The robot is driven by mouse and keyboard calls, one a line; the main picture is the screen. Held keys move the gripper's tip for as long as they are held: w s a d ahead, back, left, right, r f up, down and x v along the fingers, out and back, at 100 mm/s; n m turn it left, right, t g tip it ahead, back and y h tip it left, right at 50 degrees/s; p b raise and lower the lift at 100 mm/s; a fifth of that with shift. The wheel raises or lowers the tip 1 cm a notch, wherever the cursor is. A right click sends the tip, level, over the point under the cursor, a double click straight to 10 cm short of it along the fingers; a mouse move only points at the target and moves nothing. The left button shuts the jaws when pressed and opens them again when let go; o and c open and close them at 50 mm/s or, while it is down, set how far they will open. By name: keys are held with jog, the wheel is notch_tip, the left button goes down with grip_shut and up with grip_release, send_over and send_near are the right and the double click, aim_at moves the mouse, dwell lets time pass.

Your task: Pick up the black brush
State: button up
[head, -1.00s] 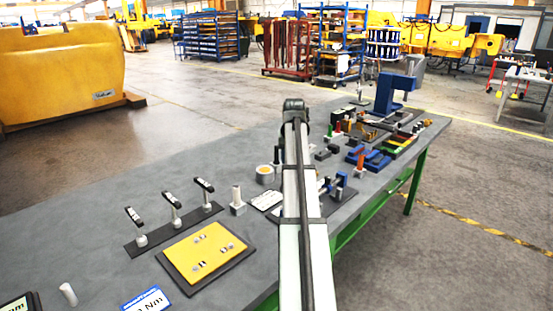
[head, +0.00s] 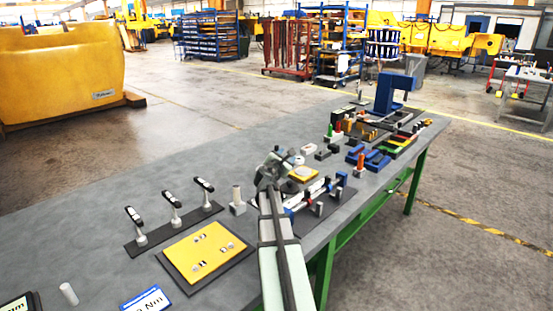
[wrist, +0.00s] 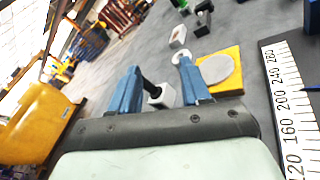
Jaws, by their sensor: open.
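My gripper (head: 268,172) is low over the middle of the bench in the head view, with its fingers hard to make out there. In the wrist view my gripper (wrist: 158,66) has its two blue fingers spread apart. A short black rod-like piece (wrist: 150,86) shows between them, against a pale grey block (wrist: 162,97). I cannot tell whether this black piece is the brush. No grip on it shows. In the head view my arm and gripper hide that spot.
A yellow plate with a grey disc (wrist: 218,68) lies right of the fingers, with a white ruler (wrist: 288,110) beyond. A grey post (head: 237,200), a rack of black-topped tools (head: 172,210) and a yellow board (head: 205,255) stand left of my arm. A blue press (head: 390,95) is at the far end.

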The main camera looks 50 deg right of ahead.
aim_at(276, 149)
jog(key=w+a+f+n+t+y, duration=0.1)
jog(key=w+a+f+n+t, duration=0.2)
jog(key=n, duration=0.5)
jog(key=shift+t, duration=0.3)
jog(key=x, duration=0.2)
jog(key=r+x, duration=0.1)
jog(key=x, duration=0.2)
jog(key=w+x, duration=0.1)
jog(key=x, duration=0.1)
jog(key=shift+w+a+r, duration=0.1)
jog(key=shift+a+r, duration=0.05)
jog(key=shift+r, duration=0.05)
jog(key=shift+f+x, duration=0.2)
jog(key=shift+x, duration=1.15)
jog(key=shift+f+x, duration=0.2)
jog(key=shift+x, duration=1.1)
grip_shut()
